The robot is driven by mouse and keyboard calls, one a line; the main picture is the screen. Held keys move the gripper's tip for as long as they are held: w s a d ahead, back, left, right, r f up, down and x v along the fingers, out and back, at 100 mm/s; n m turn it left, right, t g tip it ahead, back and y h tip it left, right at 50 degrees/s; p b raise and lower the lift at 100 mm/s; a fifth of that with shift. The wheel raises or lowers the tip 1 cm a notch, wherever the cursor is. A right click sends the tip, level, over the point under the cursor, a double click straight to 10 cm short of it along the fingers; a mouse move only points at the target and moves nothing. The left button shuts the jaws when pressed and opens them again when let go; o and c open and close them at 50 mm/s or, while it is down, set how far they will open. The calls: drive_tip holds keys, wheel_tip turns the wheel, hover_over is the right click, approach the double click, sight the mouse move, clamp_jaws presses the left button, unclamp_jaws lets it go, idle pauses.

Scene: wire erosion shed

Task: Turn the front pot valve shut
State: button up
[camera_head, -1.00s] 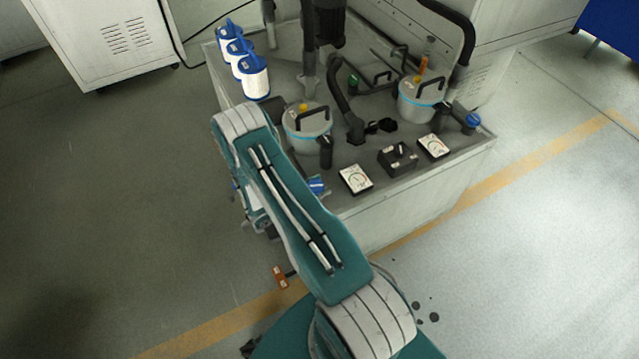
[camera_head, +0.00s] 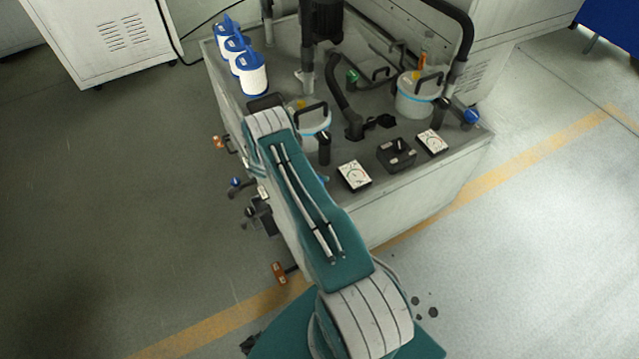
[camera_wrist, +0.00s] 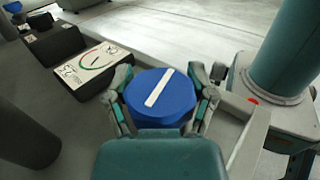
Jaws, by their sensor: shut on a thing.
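The front pot valve has a round blue knob (camera_wrist: 170,106) with a white stripe across its top. In the wrist view the stripe slants from lower left to upper right. My gripper (camera_wrist: 163,92) is shut on the knob, with one finger on each side. In the head view my arm covers the gripper and most of the knob; only a sliver of blue (camera_head: 323,180) shows beside the arm. The front pot (camera_head: 314,121), grey with a light-blue band and black handle, stands just behind, partly covered by my arm.
A dial gauge (camera_head: 354,176) sits close to the right of the valve, with a black box (camera_head: 397,153) and second gauge (camera_head: 431,141) beyond. The other pot (camera_head: 417,101) has its own blue valve (camera_head: 472,116). Blue-topped white canisters (camera_head: 251,75) stand back left.

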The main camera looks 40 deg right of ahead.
drive_tip(key=shift+a+m+g+y, duration=0.1)
drive_tip(key=shift+m+g+y, duration=0.5)
drive_tip(key=shift+m+y, duration=0.85)
drive_tip(key=shift+y, duration=0.45)
drive_tip(key=o, duration=1)
drive_tip(key=shift+s, duration=0.1)
drive_tip(key=shift+n, duration=0.25)
